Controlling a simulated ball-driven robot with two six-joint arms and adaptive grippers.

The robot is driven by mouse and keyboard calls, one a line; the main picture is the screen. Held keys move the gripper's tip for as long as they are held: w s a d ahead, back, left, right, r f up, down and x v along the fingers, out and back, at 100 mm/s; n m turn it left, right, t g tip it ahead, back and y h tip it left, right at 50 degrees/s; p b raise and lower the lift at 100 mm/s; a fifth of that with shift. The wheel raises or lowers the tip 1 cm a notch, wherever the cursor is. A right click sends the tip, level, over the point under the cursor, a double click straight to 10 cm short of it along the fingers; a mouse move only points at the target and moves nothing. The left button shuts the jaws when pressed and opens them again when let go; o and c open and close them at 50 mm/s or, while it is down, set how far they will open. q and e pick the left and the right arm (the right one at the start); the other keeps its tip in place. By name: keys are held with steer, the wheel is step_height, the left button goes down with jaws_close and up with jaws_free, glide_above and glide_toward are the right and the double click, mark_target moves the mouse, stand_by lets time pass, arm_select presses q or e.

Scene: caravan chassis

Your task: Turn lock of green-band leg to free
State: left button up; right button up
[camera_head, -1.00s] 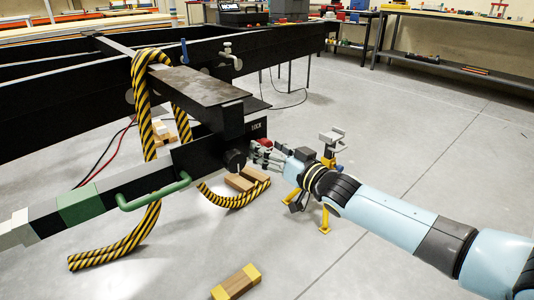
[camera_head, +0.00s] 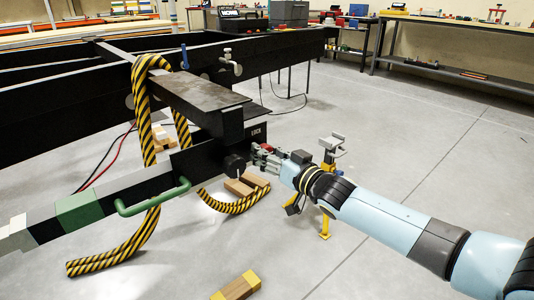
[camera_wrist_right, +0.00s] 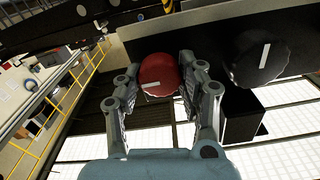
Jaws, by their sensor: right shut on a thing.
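The leg shows its green band (camera_head: 78,211) at the left of the head view, with a green handle (camera_head: 152,199) along its side. Near the label LOCK at the leg's right end is a red knob (camera_head: 264,147), mostly hidden by my right gripper (camera_head: 267,156). In the right wrist view, the red knob (camera_wrist_right: 158,75) sits between the two fingers, shut on its sides; its white mark lies nearly level. A black knob (camera_wrist_right: 258,57) is beside it with a steeper white mark; it also shows in the head view (camera_head: 235,165). My left gripper is not in view.
The black chassis (camera_head: 100,70) fills the upper left. A yellow-black striped hose (camera_head: 142,110) hangs over it. Wood blocks (camera_head: 240,184) lie below the knobs, and a yellow-footed stand (camera_head: 330,150) is behind my right arm. Floor at the right is open.

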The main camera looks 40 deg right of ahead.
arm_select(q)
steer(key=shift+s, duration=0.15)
arm_select(e)
steer(key=shift+n, duration=0.7)
steer(key=shift+n+p, duration=0.35)
steer(key=shift+n, duration=0.05)
steer(key=n, duration=0.2)
steer(key=shift+n, duration=0.3)
steer(key=n+p, duration=0.1)
steer(key=n, duration=0.5)
steer(key=shift+a+f, duration=0.1)
steer(key=n, duration=0.4)
steer(key=shift+n, duration=0.3)
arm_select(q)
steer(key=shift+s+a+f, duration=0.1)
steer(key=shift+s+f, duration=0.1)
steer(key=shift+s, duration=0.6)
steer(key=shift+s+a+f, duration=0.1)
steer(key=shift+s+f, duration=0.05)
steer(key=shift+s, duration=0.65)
arm_select(e)
steer(key=shift+n, duration=1.1)
steer(key=shift+f, duration=0.1)
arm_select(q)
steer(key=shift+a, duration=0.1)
